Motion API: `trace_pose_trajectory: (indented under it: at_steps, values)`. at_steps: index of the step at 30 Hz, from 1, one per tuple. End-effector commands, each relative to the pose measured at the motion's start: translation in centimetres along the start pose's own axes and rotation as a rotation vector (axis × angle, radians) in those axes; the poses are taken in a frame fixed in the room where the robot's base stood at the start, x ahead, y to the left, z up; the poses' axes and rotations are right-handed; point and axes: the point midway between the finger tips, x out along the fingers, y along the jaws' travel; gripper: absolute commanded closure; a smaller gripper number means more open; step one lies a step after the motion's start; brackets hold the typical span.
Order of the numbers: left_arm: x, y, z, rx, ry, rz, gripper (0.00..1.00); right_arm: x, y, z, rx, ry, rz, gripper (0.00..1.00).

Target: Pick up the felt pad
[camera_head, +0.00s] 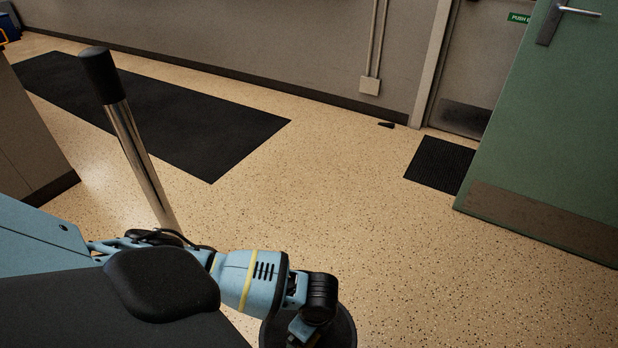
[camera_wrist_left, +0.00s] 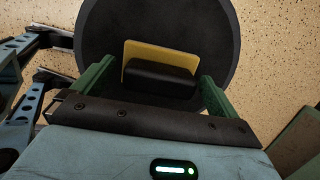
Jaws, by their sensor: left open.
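A dark block (camera_wrist_left: 160,78) and a flat yellow piece (camera_wrist_left: 150,50) lie together on a round black top (camera_wrist_left: 225,25) in the left wrist view. The yellow piece shows along the block's upper and left edges. I cannot tell for sure which of the two is the felt pad. My left gripper (camera_wrist_left: 158,70) is open, its green fingers on either side of the block, with no clear grip on it. In the head view the round black top (camera_head: 345,330) shows at the bottom, partly hidden under my left wrist; the pieces on it are hidden there. My right gripper is not in view.
A chrome post (camera_head: 133,150) with a black cap stands at left, near my arm. A long black mat (camera_head: 180,115) and a small dark mat (camera_head: 440,163) lie on the floor. A green door (camera_head: 555,130) stands at right. The middle floor is clear.

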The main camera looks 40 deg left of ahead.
Motion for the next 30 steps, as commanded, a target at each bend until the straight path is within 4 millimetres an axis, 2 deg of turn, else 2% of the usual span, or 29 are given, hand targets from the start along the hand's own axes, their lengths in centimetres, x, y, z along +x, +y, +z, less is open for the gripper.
trace_pose_trajectory:
  at_steps: [7,18,19,30]
  values:
    - [0.12,-0.04,-0.01,0.0,0.0,-0.001,0.02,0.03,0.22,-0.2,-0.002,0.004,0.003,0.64]
    - [0.11,-0.02,-0.02,0.0,0.001,-0.001,0.49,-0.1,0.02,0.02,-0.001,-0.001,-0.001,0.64]
    - [0.1,-0.03,-0.03,0.0,0.001,-0.001,0.51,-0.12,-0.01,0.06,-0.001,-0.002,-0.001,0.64]
    - [-0.52,-0.06,0.05,0.0,0.002,-0.002,0.51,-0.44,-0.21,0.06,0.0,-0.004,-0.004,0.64]
